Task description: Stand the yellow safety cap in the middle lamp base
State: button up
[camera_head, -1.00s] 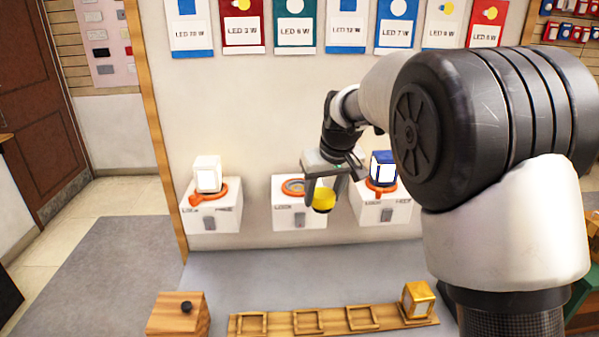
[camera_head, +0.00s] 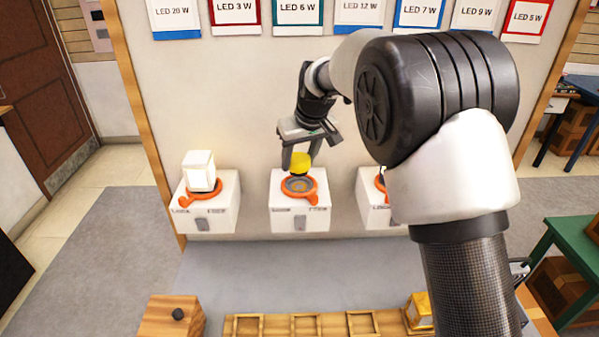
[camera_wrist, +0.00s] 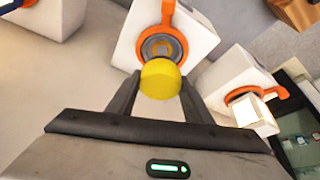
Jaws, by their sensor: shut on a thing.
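My gripper (camera_head: 299,160) is shut on the yellow safety cap (camera_head: 300,164). In the head view the cap is held just above and behind the open socket of the middle lamp base. The middle lamp base (camera_head: 284,217) is a white box with an orange ring (camera_head: 313,197) around a grey round socket. In the wrist view the cap (camera_wrist: 160,80) sits between the fingertips, with the middle base's socket (camera_wrist: 162,47) beyond it, partly covered by the cap. The cap looks apart from the socket.
The left lamp base (camera_head: 221,217) carries a white cube (camera_head: 200,171) within its orange ring. The right lamp base (camera_head: 374,214) is partly hidden by my arm.

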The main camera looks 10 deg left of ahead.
aim_at(299, 172)
jog(key=shift+f, duration=2.1)
jog(key=shift+f, duration=0.1)
